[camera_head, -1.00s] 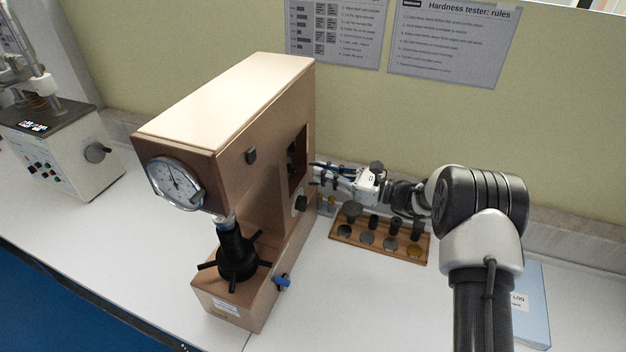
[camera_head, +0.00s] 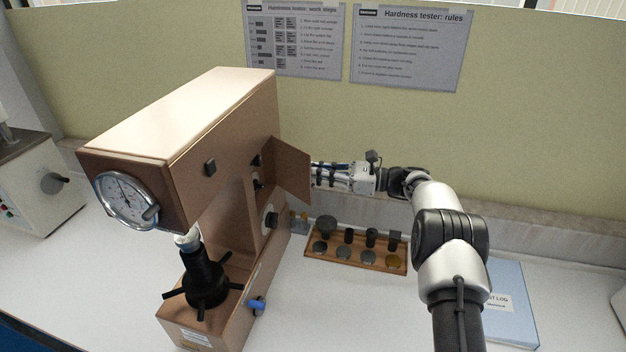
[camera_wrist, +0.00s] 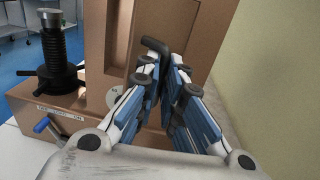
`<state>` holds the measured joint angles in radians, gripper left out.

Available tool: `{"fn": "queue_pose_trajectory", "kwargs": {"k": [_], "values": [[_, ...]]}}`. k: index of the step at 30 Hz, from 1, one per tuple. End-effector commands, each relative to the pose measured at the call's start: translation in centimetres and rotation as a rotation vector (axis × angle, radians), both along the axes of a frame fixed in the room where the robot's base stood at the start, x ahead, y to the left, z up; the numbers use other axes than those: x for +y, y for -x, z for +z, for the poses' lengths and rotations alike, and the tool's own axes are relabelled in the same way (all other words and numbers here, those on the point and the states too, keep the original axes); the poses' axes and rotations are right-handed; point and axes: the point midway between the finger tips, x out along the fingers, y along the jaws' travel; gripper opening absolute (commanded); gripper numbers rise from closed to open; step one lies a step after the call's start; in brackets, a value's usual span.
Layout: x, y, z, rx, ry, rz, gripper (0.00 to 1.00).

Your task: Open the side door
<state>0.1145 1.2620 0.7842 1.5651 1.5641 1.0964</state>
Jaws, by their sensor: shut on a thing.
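The brown hardness tester (camera_head: 190,125) stands on the white bench with a round dial on its front. Its side door (camera_head: 290,170) stands out from the right side, open, and a dark opening (camera_head: 258,165) shows beside it. My gripper (camera_head: 314,172) is at the door's outer edge, coming from the right. In the wrist view, my gripper (camera_wrist: 166,68) is closed around a black bent handle (camera_wrist: 155,46) in front of a brown panel (camera_wrist: 190,30). The fingers hide the lower part of the handle.
A wooden rack (camera_head: 355,258) with several dark and metal pieces stands below my arm. A blue log book (camera_head: 510,300) lies right of it. The wall (camera_head: 400,130) is close behind my gripper.

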Motion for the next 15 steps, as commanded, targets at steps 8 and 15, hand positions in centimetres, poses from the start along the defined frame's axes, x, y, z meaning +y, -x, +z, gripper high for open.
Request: {"fn": "queue_pose_trajectory", "kwargs": {"k": [8, 15], "values": [[-0.42, -1.02, 1.22, -0.013, -0.012, -0.012, 0.0], [-0.66, -1.23, 1.29, -0.013, -0.012, -0.015, 0.0]]}}
